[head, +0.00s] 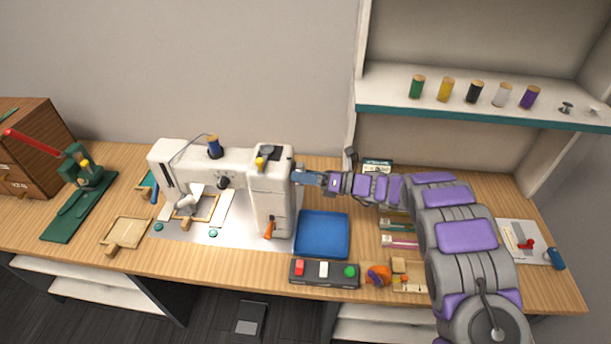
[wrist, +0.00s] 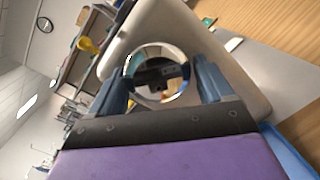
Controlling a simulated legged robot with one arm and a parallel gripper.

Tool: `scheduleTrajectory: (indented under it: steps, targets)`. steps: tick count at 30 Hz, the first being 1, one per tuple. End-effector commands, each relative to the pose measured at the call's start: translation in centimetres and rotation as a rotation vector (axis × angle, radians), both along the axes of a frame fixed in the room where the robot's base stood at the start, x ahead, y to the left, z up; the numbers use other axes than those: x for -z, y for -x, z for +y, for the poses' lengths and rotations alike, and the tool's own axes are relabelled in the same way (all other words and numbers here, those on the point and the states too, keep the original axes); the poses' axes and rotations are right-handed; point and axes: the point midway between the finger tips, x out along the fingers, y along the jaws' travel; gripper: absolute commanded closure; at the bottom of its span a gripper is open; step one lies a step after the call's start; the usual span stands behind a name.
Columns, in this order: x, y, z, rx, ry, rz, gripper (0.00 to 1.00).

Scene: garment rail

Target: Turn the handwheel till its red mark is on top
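The white sewing machine (head: 268,193) stands on the table at the centre. Its handwheel (wrist: 184,88) shows in the wrist view as a shiny round rim on the machine's end face. In the head view my gripper hides the wheel. My gripper (head: 305,177) is at the machine's right end. In the wrist view my gripper (wrist: 160,72) has its two blue fingers spread wide, one on each side of the wheel. Whether they touch the rim I cannot tell. I cannot make out the red mark.
A blue tray (head: 322,235) lies below my gripper. A control box (head: 324,273) with red, white and green buttons sits at the front edge. A shelf (head: 470,95) with several thread spools is above right. A green press (head: 82,170) stands at left.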

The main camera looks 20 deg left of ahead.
Motion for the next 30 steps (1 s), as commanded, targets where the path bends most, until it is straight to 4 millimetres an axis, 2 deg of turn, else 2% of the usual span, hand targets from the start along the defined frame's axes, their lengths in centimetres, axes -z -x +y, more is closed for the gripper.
scheduleTrajectory:
  steps: [1, 9, 12, 22, 30]
  targets:
    - [-0.03, -0.02, -0.06, 0.001, 0.0, 0.0, 0.27]
    - [0.0, -0.15, -0.3, 0.003, -0.001, 0.001, 0.53]
    - [0.03, -0.19, -0.38, 0.004, 0.0, 0.001, 0.59]
    - [-0.24, -0.31, -0.57, 0.006, -0.009, -0.021, 0.59]
    - [-0.4, -0.34, -0.65, 0.008, -0.031, -0.116, 0.59]
